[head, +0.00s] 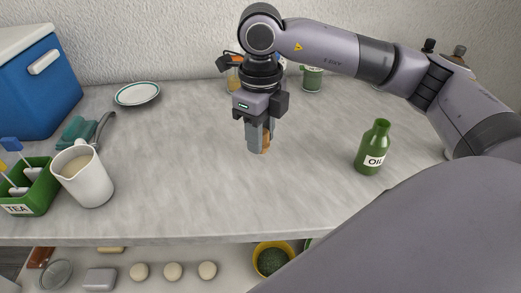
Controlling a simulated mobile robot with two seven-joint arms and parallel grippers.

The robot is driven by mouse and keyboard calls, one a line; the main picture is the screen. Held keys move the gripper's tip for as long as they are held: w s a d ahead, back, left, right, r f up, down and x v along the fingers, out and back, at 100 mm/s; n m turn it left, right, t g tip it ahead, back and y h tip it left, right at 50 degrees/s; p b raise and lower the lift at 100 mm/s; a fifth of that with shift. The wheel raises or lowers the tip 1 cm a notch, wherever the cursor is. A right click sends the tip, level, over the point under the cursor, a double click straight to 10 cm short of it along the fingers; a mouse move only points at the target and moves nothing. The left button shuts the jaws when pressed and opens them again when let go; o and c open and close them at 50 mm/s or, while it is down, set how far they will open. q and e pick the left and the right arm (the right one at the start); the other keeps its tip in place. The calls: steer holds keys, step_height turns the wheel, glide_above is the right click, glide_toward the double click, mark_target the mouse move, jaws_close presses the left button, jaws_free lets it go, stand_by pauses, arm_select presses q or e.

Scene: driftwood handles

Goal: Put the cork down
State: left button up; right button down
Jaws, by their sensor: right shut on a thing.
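The cork (266,146) is a small brown-orange piece between the fingertips of my right gripper (262,142). The gripper points down over the middle of the grey counter (200,160) and is shut on the cork. The fingers hide part of the cork. I cannot tell whether the cork touches the counter. A green bottle labelled OIL (373,148) stands upright to the right, apart from the gripper, with its neck uncovered. My left gripper is not in view.
A white jug (85,178), a green TEA box (35,190) and a blue box (38,85) stand at the left. A plate (137,94) lies at the back left. A green container (311,79) stands behind the gripper. The counter's front middle is clear.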

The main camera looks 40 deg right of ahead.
steer(key=shift+f, duration=2.25)
steer(key=shift+f, duration=0.25)
steer(key=c, duration=0.8)
jaws_free()
steer(key=shift+r, duration=0.1)
step_height(320, 180, up, 12)
steer(key=shift+r, duration=0.2)
steer(key=shift+f, duration=0.1)
